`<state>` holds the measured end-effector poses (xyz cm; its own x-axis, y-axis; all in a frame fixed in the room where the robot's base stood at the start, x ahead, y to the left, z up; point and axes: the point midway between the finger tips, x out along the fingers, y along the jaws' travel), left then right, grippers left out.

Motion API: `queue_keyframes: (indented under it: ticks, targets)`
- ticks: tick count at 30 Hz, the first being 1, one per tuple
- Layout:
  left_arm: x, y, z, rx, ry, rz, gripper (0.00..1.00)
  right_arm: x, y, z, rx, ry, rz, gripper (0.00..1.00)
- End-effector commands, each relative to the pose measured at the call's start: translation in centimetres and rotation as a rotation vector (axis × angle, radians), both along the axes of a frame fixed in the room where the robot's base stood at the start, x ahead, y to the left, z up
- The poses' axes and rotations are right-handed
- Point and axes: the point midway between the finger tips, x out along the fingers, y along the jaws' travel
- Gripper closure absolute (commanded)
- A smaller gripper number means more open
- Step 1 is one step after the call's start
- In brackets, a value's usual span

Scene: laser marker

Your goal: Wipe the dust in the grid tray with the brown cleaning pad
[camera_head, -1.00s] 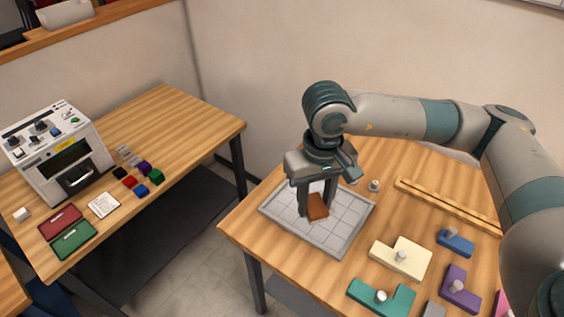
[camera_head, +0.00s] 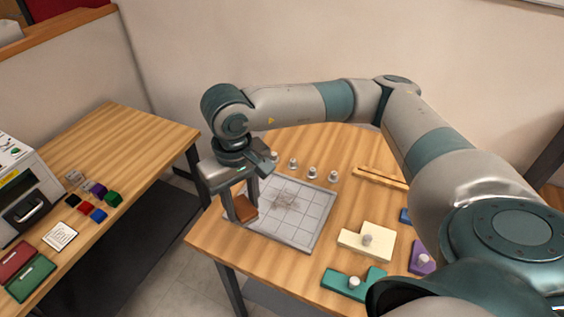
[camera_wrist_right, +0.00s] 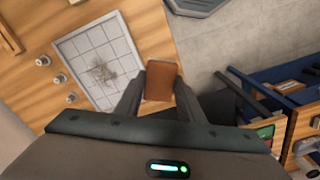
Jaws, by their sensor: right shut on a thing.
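The brown cleaning pad (camera_head: 245,209) is held between the fingers of my right gripper (camera_head: 240,207). In the right wrist view the pad (camera_wrist_right: 161,81) sits between the two fingertips, beside the tray's edge. The grey grid tray (camera_head: 314,222) lies on the wooden table. A patch of dark dust (camera_head: 287,198) shows on the tray's upper middle, and the dust (camera_wrist_right: 103,74) also shows in the right wrist view. The pad is at the tray's left side, apart from the dust. Whether it touches the tray cannot be told. My left gripper is not in view.
Several white-topped knobs (camera_head: 312,172) stand behind the tray. A wooden rail (camera_head: 381,178) lies at the back right. Cream (camera_head: 378,240), teal (camera_head: 345,281) and purple (camera_head: 421,257) blocks lie right and in front of the tray. A second table (camera_head: 130,140) stands at left, across a gap.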

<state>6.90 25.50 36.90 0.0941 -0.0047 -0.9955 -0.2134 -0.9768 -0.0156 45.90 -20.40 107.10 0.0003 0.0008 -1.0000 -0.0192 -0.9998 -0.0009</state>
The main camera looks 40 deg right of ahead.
Motion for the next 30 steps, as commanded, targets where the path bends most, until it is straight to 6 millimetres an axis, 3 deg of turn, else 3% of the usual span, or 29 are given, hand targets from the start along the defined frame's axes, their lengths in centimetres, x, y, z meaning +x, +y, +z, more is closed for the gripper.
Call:
queue_keyframes:
  ticks: [5,11,20,30]
  targets:
    - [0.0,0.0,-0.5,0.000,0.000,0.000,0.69,0.9,-0.6,-0.6,0.004,-0.002,-0.133,0.83]
    - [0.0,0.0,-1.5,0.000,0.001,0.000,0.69,3.2,-2.4,-1.8,0.013,-0.006,-0.482,0.83]
    - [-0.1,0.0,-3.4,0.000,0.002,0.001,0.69,7.3,-7.5,-4.3,0.024,-0.003,-1.229,0.83]
    - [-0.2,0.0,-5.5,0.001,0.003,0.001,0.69,10.5,-14.8,-7.2,0.015,0.003,-2.084,0.83]
